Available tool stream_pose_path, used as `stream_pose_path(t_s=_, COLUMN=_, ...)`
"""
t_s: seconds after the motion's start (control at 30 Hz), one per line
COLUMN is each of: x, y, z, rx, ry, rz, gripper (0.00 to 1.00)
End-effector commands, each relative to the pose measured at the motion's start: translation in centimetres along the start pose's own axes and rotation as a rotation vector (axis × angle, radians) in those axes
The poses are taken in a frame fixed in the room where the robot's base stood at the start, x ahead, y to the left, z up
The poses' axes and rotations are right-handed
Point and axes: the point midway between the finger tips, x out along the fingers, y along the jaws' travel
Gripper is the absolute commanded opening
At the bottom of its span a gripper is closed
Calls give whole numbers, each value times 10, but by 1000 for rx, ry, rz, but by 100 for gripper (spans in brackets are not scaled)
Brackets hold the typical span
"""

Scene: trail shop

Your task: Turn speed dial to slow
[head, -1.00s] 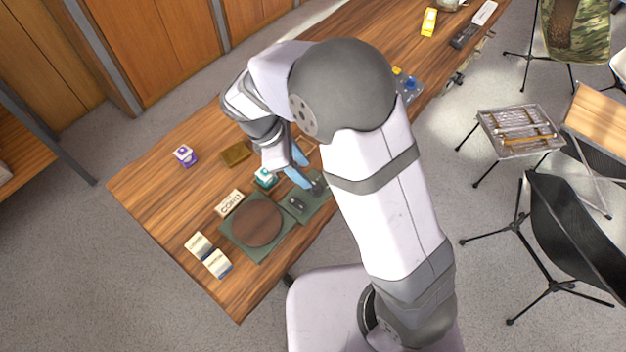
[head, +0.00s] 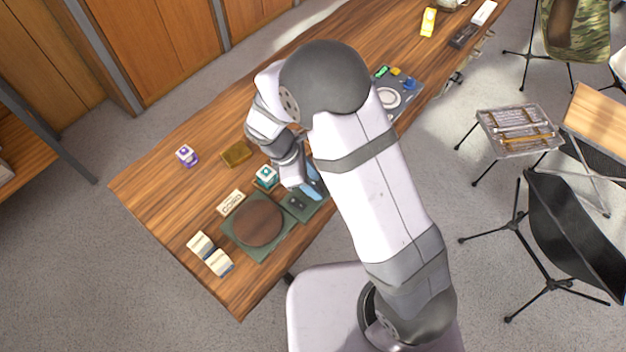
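A green unit with a round brown plate (head: 258,222) stands on the table. Its control panel (head: 298,207) extends to the right and carries small dark controls; I cannot read any speed marking. My gripper (head: 313,185), with light-blue fingers, is over the right part of this panel. The fingers and my arm hide that part, including any dial there. I cannot tell whether the fingers touch it or how far apart they are.
A teal-and-white box (head: 266,177) and a sign card (head: 231,202) stand close behind the unit. Two white-and-dark boxes (head: 210,254) are to its left. A gold box (head: 236,153) and a purple-and-white box (head: 187,156) lie farther back. A grey device (head: 390,97) is beyond my arm.

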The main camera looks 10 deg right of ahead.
Motion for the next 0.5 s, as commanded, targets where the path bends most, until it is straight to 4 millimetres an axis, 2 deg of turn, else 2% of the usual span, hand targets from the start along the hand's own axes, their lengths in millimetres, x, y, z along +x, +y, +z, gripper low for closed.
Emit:
stream_pose_path(t_s=0.03, x=0, y=0, z=0, rx=0, ry=0, rz=0, gripper=29)
stream_pose_path(t_s=0.1, x=0, y=0, z=0, rx=0, ry=0, rz=0, gripper=13)
stream_pose_path(t_s=0.17, x=0, y=0, z=0, rx=0, ry=0, rz=0, gripper=0)
stream_pose_path(t_s=0.5, x=-1, y=1, z=0, rx=25, ry=0, rz=-10, gripper=0)
